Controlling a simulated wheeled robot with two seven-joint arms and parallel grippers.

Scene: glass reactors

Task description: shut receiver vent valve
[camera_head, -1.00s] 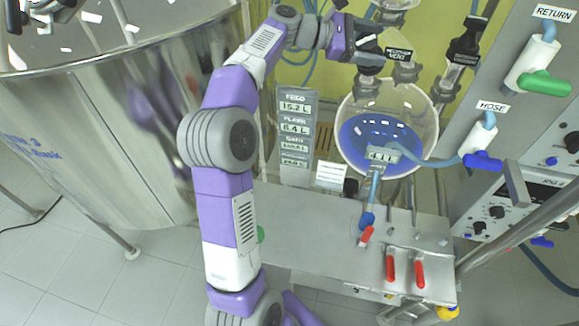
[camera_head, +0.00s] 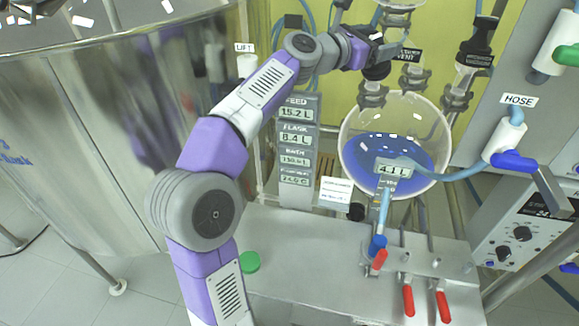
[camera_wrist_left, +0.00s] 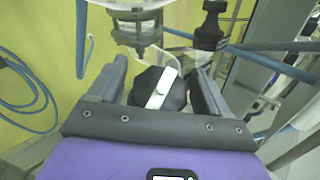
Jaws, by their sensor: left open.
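The receiver vent valve shows in the left wrist view as a black round knob (camera_wrist_left: 160,88) with a white bar across it, lying at a slant. My left gripper (camera_wrist_left: 158,82) is open, with one finger on each side of the knob. I cannot tell whether the fingers touch it. In the head view, the left gripper (camera_head: 382,56) is at the dark knob above the receiver flask (camera_head: 440,125), beside the vent label (camera_head: 410,55), which it partly covers. The flask holds blue liquid. My right gripper is not in view.
A large steel tank (camera_head: 90,130) stands at the left. A display panel (camera_head: 297,150) stands behind the steel bench (camera_head: 300,235). Red-handled valves (camera_head: 408,298) are at the bench front. A blue hose (camera_head: 460,172) runs to the cabinet at the right.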

